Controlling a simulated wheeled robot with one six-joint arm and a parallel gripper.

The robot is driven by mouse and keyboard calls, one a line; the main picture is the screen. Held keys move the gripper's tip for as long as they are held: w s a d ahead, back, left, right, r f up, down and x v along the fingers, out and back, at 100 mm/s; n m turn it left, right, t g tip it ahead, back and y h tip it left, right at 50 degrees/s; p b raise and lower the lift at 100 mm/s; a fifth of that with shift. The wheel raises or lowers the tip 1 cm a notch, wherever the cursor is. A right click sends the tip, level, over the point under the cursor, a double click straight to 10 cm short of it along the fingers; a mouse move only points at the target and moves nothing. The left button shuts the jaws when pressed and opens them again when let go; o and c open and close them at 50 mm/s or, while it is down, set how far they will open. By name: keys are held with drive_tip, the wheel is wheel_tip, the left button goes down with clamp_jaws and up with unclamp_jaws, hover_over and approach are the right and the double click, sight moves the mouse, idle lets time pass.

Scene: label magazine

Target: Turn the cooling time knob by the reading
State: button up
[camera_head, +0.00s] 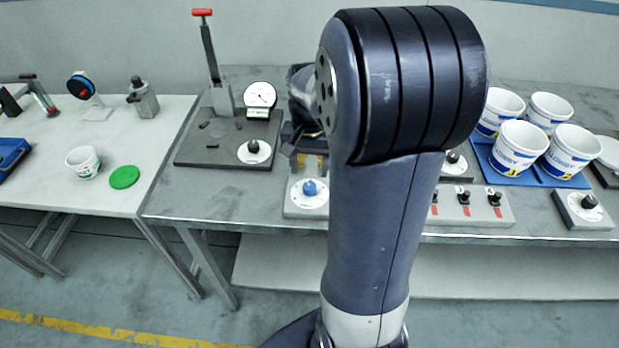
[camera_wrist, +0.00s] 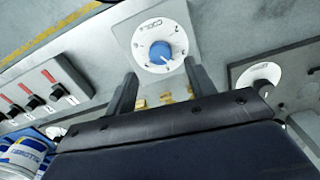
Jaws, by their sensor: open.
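The blue cooling knob (camera_head: 309,187) sits on a white round dial on a grey box at the table's front edge. In the wrist view the same knob (camera_wrist: 161,53) is on its dial, with "COOL" lettering and several numbers, seen upside down. My gripper (camera_wrist: 164,82) is open and empty, its two dark fingers apart, pointing toward the knob's box. The fingers appear on the near side of the knob, not around it. A round white gauge (camera_head: 260,95) with a thin needle stands behind; its reading is too small to tell. My arm hides part of the table.
A black knob on a white dial (camera_head: 254,151) sits on the dark plate by the lever press (camera_head: 209,60). Small switches with red marks (camera_head: 464,198) and white tubs (camera_head: 519,146) on a blue tray are right. Another black knob (camera_head: 589,202) sits far right.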

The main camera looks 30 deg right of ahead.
sight(310, 186)
drive_tip(key=shift+r, duration=2.3)
wheel_tip(310, 186, down, 10)
drive_tip(key=shift+f, duration=0.5)
